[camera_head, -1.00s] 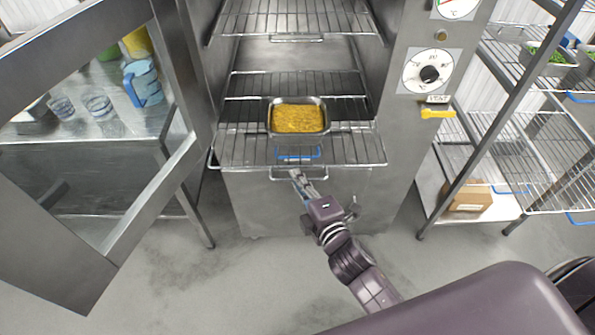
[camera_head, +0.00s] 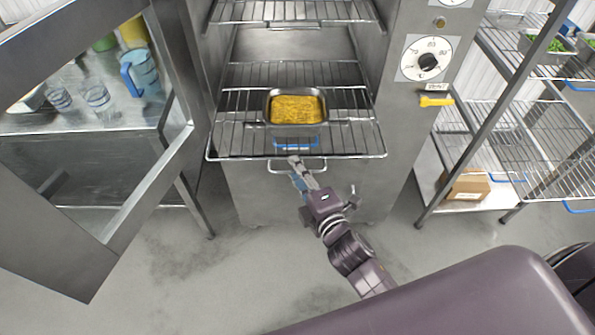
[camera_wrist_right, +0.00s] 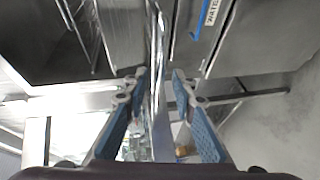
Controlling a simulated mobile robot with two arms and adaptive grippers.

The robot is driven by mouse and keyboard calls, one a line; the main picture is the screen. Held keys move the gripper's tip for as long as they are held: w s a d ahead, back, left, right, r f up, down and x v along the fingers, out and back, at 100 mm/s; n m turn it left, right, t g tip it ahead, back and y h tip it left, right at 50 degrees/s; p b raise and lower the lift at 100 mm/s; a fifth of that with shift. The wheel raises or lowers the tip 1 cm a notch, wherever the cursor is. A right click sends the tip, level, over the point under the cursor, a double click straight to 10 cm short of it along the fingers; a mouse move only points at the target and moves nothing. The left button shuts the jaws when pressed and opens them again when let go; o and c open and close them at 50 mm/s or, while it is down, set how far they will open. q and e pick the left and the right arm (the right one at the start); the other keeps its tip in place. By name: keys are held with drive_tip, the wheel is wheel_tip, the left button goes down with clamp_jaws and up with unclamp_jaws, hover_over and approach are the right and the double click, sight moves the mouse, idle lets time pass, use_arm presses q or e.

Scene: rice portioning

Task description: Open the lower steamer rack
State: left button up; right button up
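The steamer's (camera_head: 375,190) door (camera_head: 150,190) stands open at the left. Its lower rack (camera_head: 230,140) is a wire shelf that sticks out of the chamber, with a metal pan (camera_head: 296,130) of yellow rice on it. A wire handle (camera_head: 272,168) hangs at the rack's front edge. My right gripper (camera_head: 297,166) is at this handle. In the right wrist view the fingers (camera_wrist_right: 158,80) stand apart on either side of a metal bar, with a small gap showing. My left gripper is not in view.
An upper rack (camera_head: 290,12) is inside the steamer. A knob (camera_head: 427,61) and yellow latch handle (camera_head: 436,100) are on its right panel. A wire shelf unit (camera_head: 480,150) stands at right, a table with cups and a blue jug (camera_head: 142,75) behind the door. The floor in front is clear.

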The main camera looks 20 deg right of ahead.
drive_tip(key=v, duration=1.2)
drive_tip(key=shift+f, duration=0.1)
drive_tip(key=s+f+m+g+b, duration=0.1)
drive_tip(key=s+f+m+g, duration=0.25)
drive_tip(key=f, duration=1.25)
drive_tip(key=s+f+m+g, duration=0.3)
drive_tip(key=s+f+m, duration=0.1)
drive_tip(key=f, duration=1.2)
drive_tip(key=s+d+f+m+g+h, duration=0.1)
drive_tip(key=s+d+f+m+g, duration=0.2)
drive_tip(key=s+f, duration=0.8)
drive_tip(key=s+d+f+m+g+h+b, duration=0.1)
drive_tip(key=s+d+f+m+g, duration=0.2)
drive_tip(key=s+f, duration=0.8)
drive_tip(key=s+m+g, duration=0.2)
drive_tip(key=s, duration=0.1)
drive_tip(key=shift+s+d+m, duration=0.2)
drive_tip(key=shift+d+m, duration=0.15)
drive_tip(key=shift+d, duration=0.05)
